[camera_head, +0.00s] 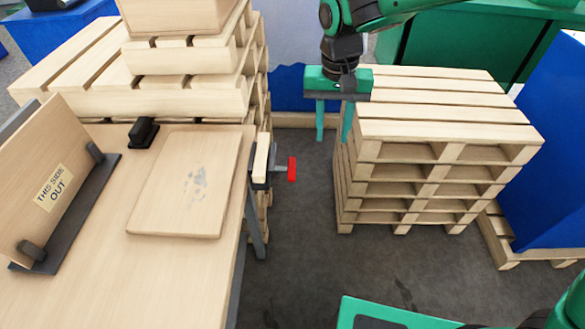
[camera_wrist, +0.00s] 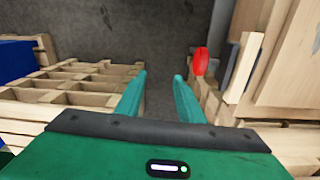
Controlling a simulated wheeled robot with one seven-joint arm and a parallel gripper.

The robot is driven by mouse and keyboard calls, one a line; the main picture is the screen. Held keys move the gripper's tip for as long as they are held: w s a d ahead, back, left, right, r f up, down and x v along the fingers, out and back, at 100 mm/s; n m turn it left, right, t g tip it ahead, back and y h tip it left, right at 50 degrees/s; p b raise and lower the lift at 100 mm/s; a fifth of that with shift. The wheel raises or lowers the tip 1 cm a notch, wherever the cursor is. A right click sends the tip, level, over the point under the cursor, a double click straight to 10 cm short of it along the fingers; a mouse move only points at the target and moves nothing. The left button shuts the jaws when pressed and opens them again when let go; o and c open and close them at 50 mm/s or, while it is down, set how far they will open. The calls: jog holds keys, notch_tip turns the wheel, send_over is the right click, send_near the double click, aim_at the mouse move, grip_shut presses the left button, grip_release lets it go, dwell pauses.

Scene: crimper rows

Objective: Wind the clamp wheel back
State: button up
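The clamp wheel (camera_head: 291,169) is red and sits on a short grey screw at the right edge of the wooden table. The clamp's light wooden jaw (camera_head: 261,158) stands against the table edge. In the wrist view the red wheel (camera_wrist: 200,61) is beyond and just right of my fingertips, beside the pale jaw (camera_wrist: 244,68). My green gripper (camera_head: 334,138) hangs with fingers pointing down, above and to the right of the wheel in the head view. The fingers are apart with nothing between them, as the wrist view (camera_wrist: 161,75) also shows.
The table (camera_head: 95,285) holds a flat board (camera_head: 185,205), a black block (camera_head: 143,132) and a stand with a panel reading "THIS SIDE OUT" (camera_head: 52,188). Pallet stacks stand at right (camera_head: 440,130) and behind the table (camera_head: 180,95). Grey floor (camera_head: 300,240) is clear between.

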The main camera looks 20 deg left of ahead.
jog(key=n, duration=0.1)
send_over(292, 163)
notch_tip(292, 163, down, 2)
jog(key=shift+f, duration=0.25)
notch_tip(292, 163, down, 10)
jog(key=shift+f, duration=0.25)
grip_shut()
